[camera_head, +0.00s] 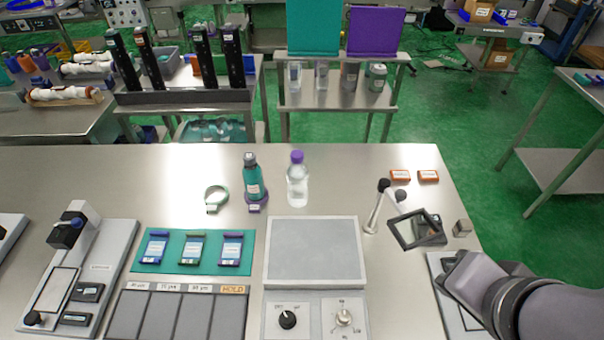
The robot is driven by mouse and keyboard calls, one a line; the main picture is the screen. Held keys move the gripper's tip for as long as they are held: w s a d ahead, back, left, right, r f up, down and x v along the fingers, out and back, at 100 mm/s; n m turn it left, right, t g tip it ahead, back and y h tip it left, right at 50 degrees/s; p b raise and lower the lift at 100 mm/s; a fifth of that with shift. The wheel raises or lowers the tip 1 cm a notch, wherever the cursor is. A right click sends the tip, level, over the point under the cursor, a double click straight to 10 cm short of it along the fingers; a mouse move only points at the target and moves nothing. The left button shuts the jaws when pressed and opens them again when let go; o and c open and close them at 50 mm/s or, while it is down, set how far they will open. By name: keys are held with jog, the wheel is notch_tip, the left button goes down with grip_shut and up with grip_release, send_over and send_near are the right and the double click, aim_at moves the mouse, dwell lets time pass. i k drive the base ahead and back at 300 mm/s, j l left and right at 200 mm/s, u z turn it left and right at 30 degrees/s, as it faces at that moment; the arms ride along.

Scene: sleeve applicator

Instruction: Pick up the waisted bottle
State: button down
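Two bottles stand upright near the back middle of the steel bench. One is clear with a purple cap (298,187). My gripper (453,268) is at the lower right, well away from both bottles. I see no bottle in it, and its fingers are too unclear to tell open from shut.
A grey plate device (314,252) stands in front of the bottles. Orange boxes (400,176) lie back right. Bare bench lies behind the bottles.

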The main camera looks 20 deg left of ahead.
aim_at(297, 172)
jog(key=u, duration=1.85)
jog(key=i+j+z, duration=0.1)
jog(key=z, duration=0.4)
jog(key=j+z, duration=0.35)
jog(key=z, duration=0.15)
jog(key=j+z, duration=0.25)
jog(key=z, duration=0.25)
